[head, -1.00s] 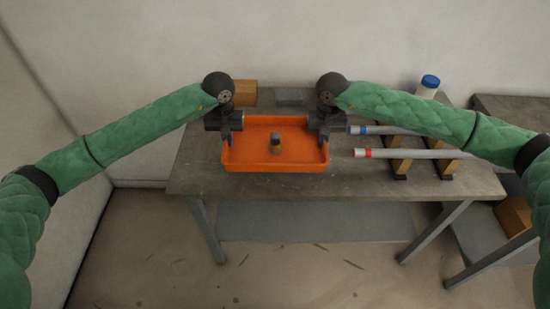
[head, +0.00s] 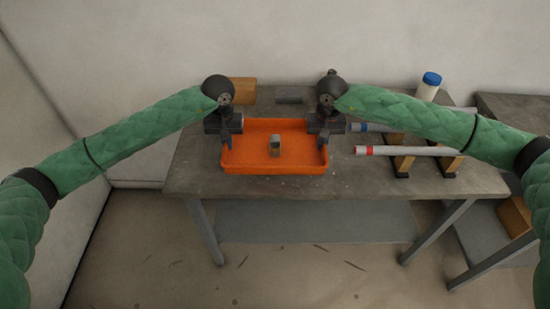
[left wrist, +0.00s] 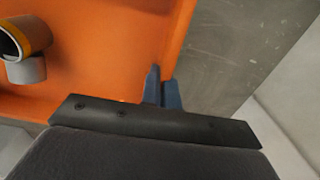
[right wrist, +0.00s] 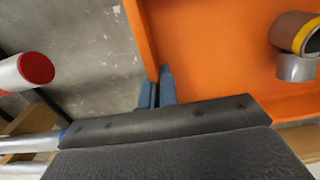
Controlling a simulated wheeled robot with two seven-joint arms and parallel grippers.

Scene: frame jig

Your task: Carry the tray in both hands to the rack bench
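The orange tray (head: 240,163) is at the left part of the grey bench. I cannot tell whether it rests on the bench top or is just above it. A small part with a grey ring and a brown-and-yellow band (head: 275,146) is inside the tray; it also shows in the left wrist view (left wrist: 28,40) and right wrist view (right wrist: 297,40). My left gripper (head: 226,142) is shut on the tray's left wall, its fingers (left wrist: 161,88) on either side of it. My right gripper (head: 322,142) is shut on the right wall, its fingers (right wrist: 157,88) likewise straddling it.
Pipes with a red end (head: 365,150) and a blue end (head: 362,127) lie on wooden supports right of the tray. A blue-capped white container (head: 428,88), a wooden block (head: 243,90) and a grey block (head: 289,96) stand behind. Another bench (head: 510,107) is at the right.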

